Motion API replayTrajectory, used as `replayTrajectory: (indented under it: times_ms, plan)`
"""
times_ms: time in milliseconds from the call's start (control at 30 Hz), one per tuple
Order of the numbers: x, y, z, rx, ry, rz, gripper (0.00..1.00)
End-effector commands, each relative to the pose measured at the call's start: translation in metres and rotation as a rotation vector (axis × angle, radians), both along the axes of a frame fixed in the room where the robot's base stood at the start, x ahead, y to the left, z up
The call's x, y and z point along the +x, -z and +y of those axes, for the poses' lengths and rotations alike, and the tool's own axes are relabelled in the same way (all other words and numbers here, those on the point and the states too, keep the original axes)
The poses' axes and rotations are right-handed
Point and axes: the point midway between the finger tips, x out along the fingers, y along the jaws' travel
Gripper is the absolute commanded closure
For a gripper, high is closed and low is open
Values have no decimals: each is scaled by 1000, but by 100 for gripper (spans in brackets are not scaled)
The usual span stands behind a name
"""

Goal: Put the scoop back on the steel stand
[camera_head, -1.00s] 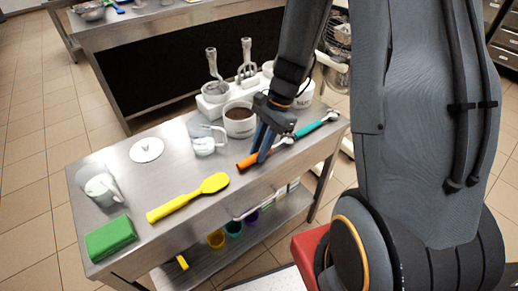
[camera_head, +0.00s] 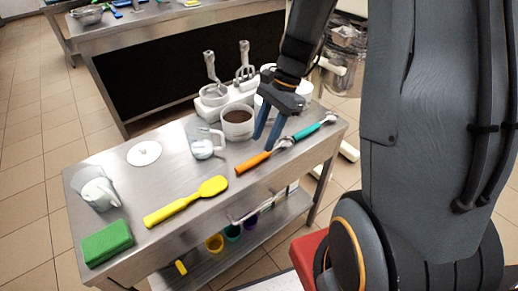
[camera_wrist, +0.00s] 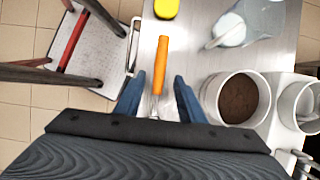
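An orange-handled scoop (camera_head: 254,161) lies on the steel table, its metal head toward the right. A teal-handled scoop (camera_head: 315,131) lies beside it, farther right. My gripper (camera_head: 266,141) is open and empty above the table, just behind the orange scoop. In the wrist view, the orange handle (camera_wrist: 160,64) points away from my gripper (camera_wrist: 158,86), and its metal end shows between the spread fingers. The scoop's head is partly hidden by my gripper there. I cannot tell which thing is the steel stand.
The steel table (camera_head: 185,163) also holds a yellow spatula (camera_head: 187,201), green sponge (camera_head: 107,243), clear jug (camera_head: 205,145), and brown-filled tub (camera_head: 237,122). Coloured cups sit on the lower shelf (camera_head: 203,263).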

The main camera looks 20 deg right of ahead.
Motion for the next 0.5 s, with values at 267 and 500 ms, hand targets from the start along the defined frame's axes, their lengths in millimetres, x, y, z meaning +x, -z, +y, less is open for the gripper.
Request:
replayTrajectory:
  times_ms: [267,500]
  plan:
    - [6,-44,-18,0,0,-2,64]
    - [-6,-53,-17,-37,-117,-41,64]
